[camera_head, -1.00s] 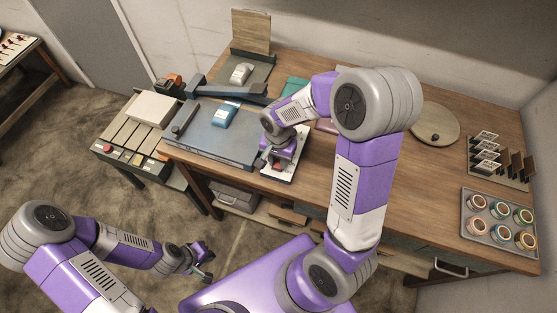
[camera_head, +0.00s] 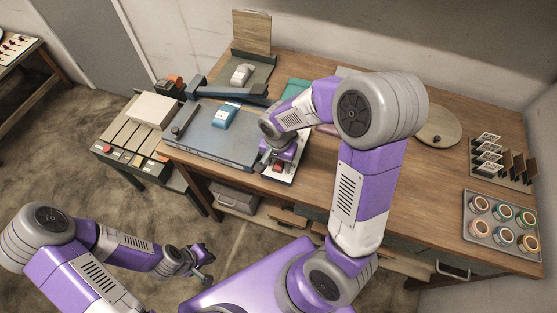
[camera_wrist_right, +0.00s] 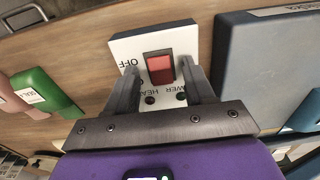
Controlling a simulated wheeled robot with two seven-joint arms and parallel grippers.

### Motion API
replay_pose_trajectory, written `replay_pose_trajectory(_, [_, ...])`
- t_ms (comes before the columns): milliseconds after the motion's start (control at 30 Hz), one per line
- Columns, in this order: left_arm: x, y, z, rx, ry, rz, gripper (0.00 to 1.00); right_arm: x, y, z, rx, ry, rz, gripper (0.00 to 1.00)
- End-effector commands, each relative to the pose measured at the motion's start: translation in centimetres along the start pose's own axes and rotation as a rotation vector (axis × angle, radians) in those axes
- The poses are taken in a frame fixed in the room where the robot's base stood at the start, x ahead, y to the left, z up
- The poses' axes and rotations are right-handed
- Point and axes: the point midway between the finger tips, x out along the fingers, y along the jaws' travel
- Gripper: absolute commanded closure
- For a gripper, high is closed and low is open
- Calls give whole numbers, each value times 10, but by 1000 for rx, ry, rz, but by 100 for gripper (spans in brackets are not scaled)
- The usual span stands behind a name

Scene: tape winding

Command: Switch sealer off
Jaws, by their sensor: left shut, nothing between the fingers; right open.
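The sealer's white switch panel (camera_wrist_right: 130,48) shows in the right wrist view with a red rocker switch (camera_wrist_right: 160,68) and the words OFF, HEAT and POWER. Two small round indicators sit beside the switch; the one by POWER looks dark green. My right gripper (camera_wrist_right: 163,78) is open, with a finger on either side of the switch; I cannot tell whether either touches it. In the head view my right gripper (camera_head: 276,164) is over the panel (camera_head: 294,168) and partly covers it. The blue-grey sealer plate (camera_head: 205,145) lies beside it. My left gripper (camera_head: 207,260) is shut and empty, away from the table.
A blue block (camera_head: 224,117) rests on the plate, with a dark sealer arm (camera_head: 235,91) behind. Green (camera_wrist_right: 45,90) and pink items lie left of the panel in the wrist view. A tray of round tins (camera_head: 502,222) and a card rack (camera_head: 497,168) stand at the table's right.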

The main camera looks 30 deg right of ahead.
Motion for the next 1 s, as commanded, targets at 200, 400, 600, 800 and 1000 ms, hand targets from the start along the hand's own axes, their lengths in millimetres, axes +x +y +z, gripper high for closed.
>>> replay_pose_trajectory(200, [-8,3,0,0,0,0,100,-32,-2,-1,-1,3,-7,47])
replay_pose_trajectory(400, [-15,6,1,0,0,0,100,-63,-1,-1,-1,3,-5,47])
replay_pose_trajectory(600, [-16,6,1,0,0,0,100,-75,0,0,0,2,-2,47])
replay_pose_trajectory(800, [-16,6,1,0,0,0,100,-75,0,0,0,1,-1,47])
replay_pose_trajectory(1000, [-16,6,1,0,0,0,100,-75,0,0,0,1,-1,47])
